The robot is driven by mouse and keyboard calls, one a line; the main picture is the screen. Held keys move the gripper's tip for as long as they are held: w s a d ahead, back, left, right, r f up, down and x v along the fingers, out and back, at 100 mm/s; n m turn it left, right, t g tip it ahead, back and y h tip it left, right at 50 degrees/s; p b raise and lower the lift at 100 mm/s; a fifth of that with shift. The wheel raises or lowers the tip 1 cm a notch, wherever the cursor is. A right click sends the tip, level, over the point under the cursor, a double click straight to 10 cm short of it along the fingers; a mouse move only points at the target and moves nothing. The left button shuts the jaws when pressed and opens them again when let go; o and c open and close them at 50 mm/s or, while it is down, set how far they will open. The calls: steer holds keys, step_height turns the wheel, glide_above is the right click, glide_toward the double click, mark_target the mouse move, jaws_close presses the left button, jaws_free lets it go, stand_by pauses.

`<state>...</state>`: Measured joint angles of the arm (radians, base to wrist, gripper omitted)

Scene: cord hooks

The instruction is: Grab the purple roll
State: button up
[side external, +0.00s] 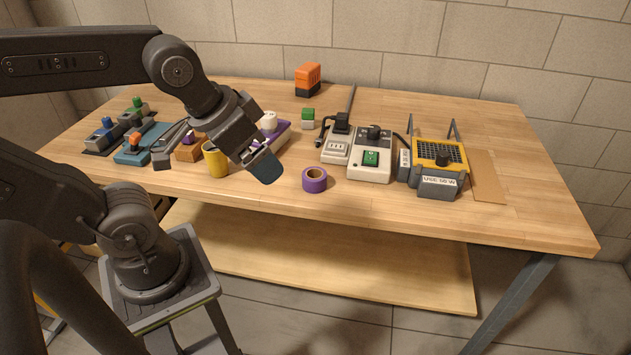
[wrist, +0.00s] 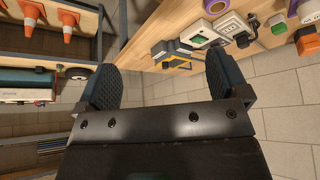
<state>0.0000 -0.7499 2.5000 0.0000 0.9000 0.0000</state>
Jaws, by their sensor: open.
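The purple roll (side external: 314,187) is a ring of purple tape with a tan core. It lies flat near the front edge of the wooden table, left of the power boxes. My gripper (side external: 264,165) is above the table, left of the roll and apart from it. In the wrist view my gripper (wrist: 163,85) has its two dark finger pads wide apart with nothing between them. A ring that looks like the roll (wrist: 215,6) shows at the top edge of the wrist view, partly cut off.
A yellow mug (side external: 215,163) and a purple block with a white knob (side external: 270,132) stand close to my gripper. A white box with a green switch (side external: 369,168) and a yellow-topped unit (side external: 437,185) are right of the roll. The table in front of the roll is clear.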

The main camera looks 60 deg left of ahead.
steer(key=w+a+m+g, duration=0.2)
steer(key=w+a+m, duration=0.25)
steer(key=w, duration=0.35)
steer(key=m+g, duration=0.4)
steer(key=m, duration=0.8)
glide_above(314, 172)
steer(key=s+d, duration=0.1)
steer(key=shift+n, duration=0.25)
steer(key=f, duration=1.6)
steer(key=shift+s+f, duration=0.2)
steer(key=shift+f, duration=0.15)
steer(key=shift+w+d+f, duration=0.1)
steer(key=shift+d+f, duration=0.05)
steer(key=shift+f, duration=1.25)
steer(key=shift+w+d+f, duration=0.1)
steer(key=shift+f, duration=1.3)
steer(key=shift+c, duration=0.2)
steer(key=c, duration=1)
steer(key=shift+o, duration=0.2)
steer(key=shift+r, duration=0.2)
